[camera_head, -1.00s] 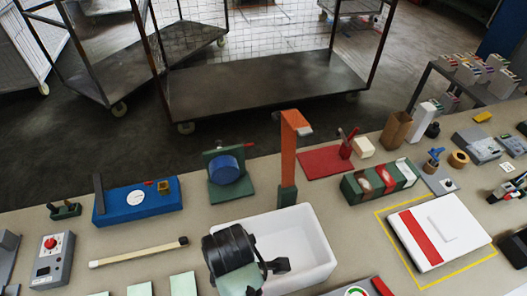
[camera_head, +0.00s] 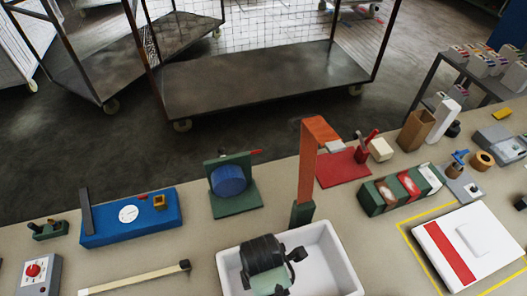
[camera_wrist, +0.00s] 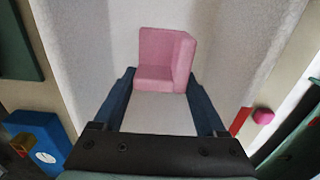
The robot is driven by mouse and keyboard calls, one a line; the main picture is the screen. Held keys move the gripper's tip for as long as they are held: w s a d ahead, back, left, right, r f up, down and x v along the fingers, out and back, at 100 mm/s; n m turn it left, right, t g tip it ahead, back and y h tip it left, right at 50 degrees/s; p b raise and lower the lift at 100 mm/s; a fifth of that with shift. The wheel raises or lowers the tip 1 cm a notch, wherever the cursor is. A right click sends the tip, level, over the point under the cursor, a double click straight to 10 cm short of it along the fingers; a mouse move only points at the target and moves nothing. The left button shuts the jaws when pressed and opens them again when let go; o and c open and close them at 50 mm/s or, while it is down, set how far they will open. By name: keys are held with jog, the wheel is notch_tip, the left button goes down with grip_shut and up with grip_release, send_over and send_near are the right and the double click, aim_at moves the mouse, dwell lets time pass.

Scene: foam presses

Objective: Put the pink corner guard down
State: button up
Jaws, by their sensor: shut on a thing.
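My gripper (camera_wrist: 160,76) is shut on the pink corner guard (camera_wrist: 160,55), an L-shaped pink block held between the two dark blue fingertips in the wrist view. Behind the guard is the pale inside of the white tub (camera_wrist: 85,50). In the head view my dark wrist hangs over the left part of the white tub (camera_head: 328,268), and the guard is hidden there. I cannot tell how far the guard is above the tub floor.
An orange post (camera_head: 308,165) with an overhanging arm stands right behind the tub. A green stand with a blue disc (camera_head: 228,180) is behind left, a blue box (camera_head: 130,218) further left. A white panel (camera_head: 468,240) lies at right. Bare bench shows between them.

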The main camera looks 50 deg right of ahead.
jog(key=shift+f, duration=2.1)
jog(key=shift+f, duration=0.1)
